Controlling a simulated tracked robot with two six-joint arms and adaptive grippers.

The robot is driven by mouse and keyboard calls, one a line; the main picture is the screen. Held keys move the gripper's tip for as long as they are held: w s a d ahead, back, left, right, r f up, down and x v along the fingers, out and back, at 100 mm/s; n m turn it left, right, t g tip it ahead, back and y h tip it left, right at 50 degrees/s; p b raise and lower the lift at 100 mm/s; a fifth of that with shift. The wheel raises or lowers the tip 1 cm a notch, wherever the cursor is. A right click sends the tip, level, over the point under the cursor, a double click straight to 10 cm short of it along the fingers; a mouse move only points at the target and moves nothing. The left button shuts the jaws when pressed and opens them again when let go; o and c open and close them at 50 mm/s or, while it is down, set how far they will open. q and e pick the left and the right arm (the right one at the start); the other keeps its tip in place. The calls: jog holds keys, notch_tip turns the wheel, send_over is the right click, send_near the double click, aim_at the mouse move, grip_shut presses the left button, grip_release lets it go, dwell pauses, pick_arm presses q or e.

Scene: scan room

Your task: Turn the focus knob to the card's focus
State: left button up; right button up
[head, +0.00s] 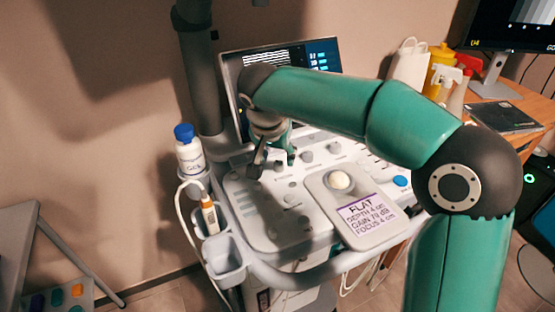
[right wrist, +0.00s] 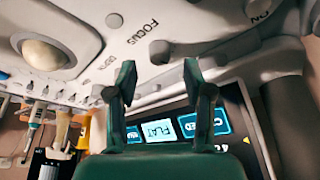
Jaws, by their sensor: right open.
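The card (head: 366,215) lies on the ultrasound console (head: 255,225) and reads FLAT, depth 4 cm, gain 70 dB, focus 4 cm. My right gripper (head: 272,160) is over the upper left of the panel, fingers down. In the right wrist view my right gripper (right wrist: 159,68) is open. A dark grey knob (right wrist: 160,52) beside the FOCUS label shows between and beyond its fingertips. I cannot tell whether the fingers touch it. In the head view, the gripper hides that spot. My left gripper is not in view.
Other knobs (head: 307,156) stand close to the right of the gripper. The monitor (head: 315,55) rises behind the panel, partly hidden by my arm. A trackball (head: 340,180) sits above the card. A gel bottle (head: 188,150) stands at the console's left edge.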

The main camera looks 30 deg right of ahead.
jog(key=v, duration=0.9)
